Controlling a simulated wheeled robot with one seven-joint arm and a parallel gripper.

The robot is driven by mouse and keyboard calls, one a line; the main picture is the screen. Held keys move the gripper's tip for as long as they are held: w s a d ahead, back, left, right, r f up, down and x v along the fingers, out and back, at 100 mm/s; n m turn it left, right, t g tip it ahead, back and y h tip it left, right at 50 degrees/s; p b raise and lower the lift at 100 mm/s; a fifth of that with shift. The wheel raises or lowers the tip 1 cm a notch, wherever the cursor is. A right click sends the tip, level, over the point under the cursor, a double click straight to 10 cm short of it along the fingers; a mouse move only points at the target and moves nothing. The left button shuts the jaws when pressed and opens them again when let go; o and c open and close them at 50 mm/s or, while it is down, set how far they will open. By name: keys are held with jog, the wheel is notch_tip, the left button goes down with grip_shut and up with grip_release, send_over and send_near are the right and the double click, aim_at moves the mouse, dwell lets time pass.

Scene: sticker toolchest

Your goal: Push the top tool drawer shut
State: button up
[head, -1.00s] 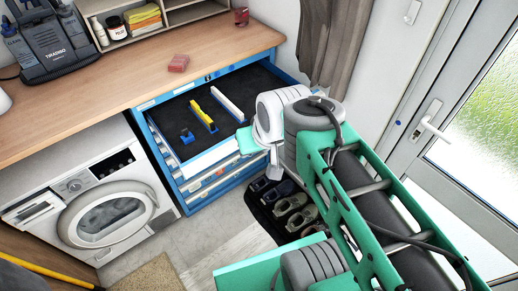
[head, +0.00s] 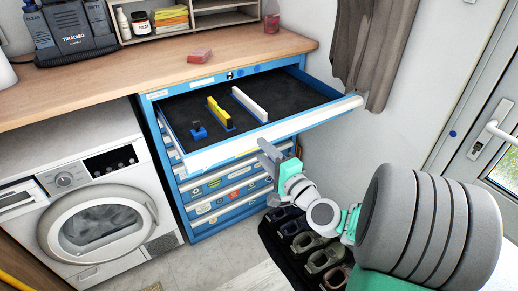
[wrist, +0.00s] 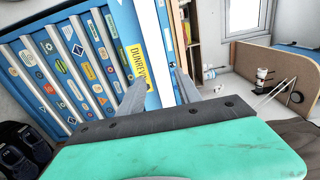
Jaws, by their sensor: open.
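The top tool drawer (head: 275,138) of the blue tool chest (head: 160,150) stands pulled out, its pale front edge facing me. Inside on a black liner lie a yellow bar (head: 219,112), a white bar (head: 249,104) and a small blue-and-dark piece (head: 198,130). My gripper (head: 266,152) is just below and in front of the drawer front, its fingers pointing up at it. In the wrist view my open, empty fingers (wrist: 153,85) are on either side of the drawer's front with its yellow label (wrist: 137,62). Whether they touch it, I cannot tell.
Several closed drawers with stickers (head: 215,185) lie below. A washing machine (head: 95,190) stands left of the chest. Shoes on a dark mat (head: 300,240) lie on the floor under my arm. A wooden worktop (head: 140,75) runs above, and a door (head: 485,130) is at right.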

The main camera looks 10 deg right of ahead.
jog(key=shift+x, duration=1.5)
jog(key=shift+s, duration=0.1)
jog(key=shift+c, duration=0.4)
jog(key=c, duration=0.8)
jog(key=shift+f, duration=0.1)
grip_shut()
